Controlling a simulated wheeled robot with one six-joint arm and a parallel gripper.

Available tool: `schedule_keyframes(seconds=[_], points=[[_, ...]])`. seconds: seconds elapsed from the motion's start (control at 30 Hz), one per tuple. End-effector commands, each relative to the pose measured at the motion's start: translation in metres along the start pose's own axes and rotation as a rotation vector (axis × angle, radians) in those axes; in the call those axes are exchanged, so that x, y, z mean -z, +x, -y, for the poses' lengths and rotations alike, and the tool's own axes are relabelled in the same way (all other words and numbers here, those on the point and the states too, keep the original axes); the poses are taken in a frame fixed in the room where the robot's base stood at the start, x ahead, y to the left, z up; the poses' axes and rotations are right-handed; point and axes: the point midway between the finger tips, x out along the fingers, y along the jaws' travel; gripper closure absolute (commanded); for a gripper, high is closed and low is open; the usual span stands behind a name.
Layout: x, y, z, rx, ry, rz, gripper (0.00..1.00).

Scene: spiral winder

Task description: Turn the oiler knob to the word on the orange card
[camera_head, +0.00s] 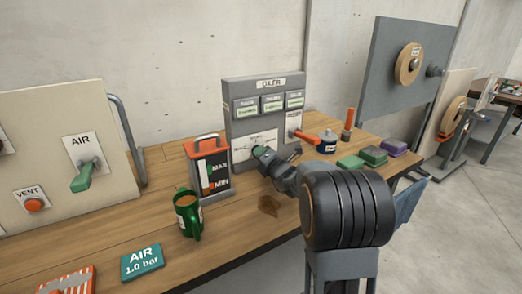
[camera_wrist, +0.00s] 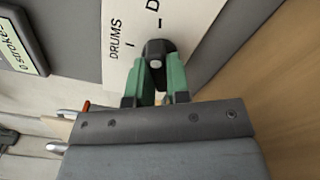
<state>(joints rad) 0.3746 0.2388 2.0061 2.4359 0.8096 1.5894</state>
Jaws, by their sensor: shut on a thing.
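The grey oiler panel (camera_head: 238,92) stands upright at the back of the bench with small displays and a white dial plate (camera_head: 262,137). My gripper (camera_head: 263,153) reaches it from the right and hides the knob in the head view. In the wrist view the dark knob (camera_wrist: 155,50) sits between the green fingertips of my gripper (camera_wrist: 158,68), which are shut on it. The word DRUMS (camera_wrist: 118,38) and a tick mark show left of the knob, with another tick and a cut-off word starting with D above. I see no readable orange card.
A dark stain (camera_head: 269,205) marks the bench. An orange-striped object (camera_head: 66,281) is cut off lower left. Coloured blocks (camera_head: 373,156) lie right.

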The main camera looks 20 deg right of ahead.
Motion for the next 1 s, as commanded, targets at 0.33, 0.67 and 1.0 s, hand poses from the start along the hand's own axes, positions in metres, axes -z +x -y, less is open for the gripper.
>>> schedule_keyframes(seconds=[0.33,0.67,1.0], points=[[-0.0005,0.0,-0.001,0.001,0.166,0.0,1.0],[0.0002,0.0,0.0001,0.0,0.215,0.0,1.0],[0.0003,0.0,0.0003,0.0,0.218,0.0,1.0]])
